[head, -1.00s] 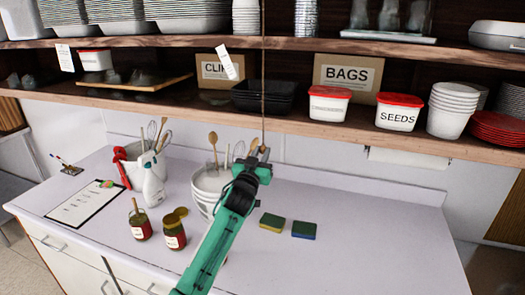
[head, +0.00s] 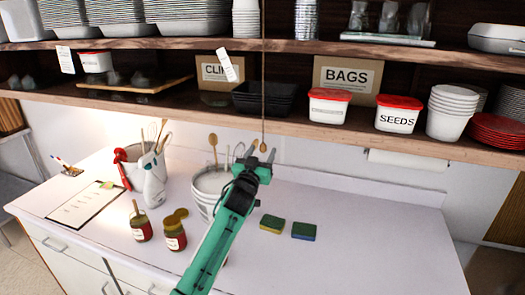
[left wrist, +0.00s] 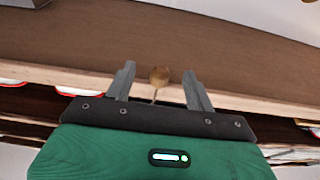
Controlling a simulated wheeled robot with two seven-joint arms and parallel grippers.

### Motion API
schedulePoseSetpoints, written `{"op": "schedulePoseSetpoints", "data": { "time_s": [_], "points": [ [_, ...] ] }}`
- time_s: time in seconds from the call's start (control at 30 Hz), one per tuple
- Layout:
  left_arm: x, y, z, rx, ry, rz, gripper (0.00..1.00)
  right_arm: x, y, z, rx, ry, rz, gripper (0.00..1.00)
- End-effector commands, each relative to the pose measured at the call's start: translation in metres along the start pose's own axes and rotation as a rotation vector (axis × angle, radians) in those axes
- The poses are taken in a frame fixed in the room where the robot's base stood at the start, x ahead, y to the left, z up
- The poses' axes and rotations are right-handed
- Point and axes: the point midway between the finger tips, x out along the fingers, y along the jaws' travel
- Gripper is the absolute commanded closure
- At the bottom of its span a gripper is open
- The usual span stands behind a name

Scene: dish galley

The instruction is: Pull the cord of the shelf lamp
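The lamp's cord (head: 263,75) hangs down in front of the shelves and ends in a small wooden knob (head: 263,148). The knob also shows in the left wrist view (left wrist: 159,76). My left gripper (head: 262,155) is open around the knob, with a finger on each side and a clear gap to both. The lamp itself is hidden, but warm light falls on the wall and counter at the left under the shelf. My right gripper is not in view.
Two sponges (head: 286,227), two jars (head: 158,230), a spray bottle (head: 153,182) and a clipboard (head: 86,203) are on the counter (head: 360,240). Its right side is clear. The lower shelf edge (head: 340,138) is just above the gripper.

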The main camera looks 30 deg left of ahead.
Motion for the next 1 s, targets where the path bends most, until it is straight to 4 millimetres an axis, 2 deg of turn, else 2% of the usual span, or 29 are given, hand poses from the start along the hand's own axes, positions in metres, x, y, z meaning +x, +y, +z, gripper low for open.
{"op": "schedulePoseSetpoints", "data": {
  "time_s": [0.57,1.0],
  "points": [
    [-0.001,0.0,0.0,0.0,0.001,0.0,0.45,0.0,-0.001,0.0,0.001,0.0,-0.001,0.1],
    [-0.041,0.0,0.0,0.0,0.0,0.0,0.45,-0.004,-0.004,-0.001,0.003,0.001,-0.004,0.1]
  ]
}}
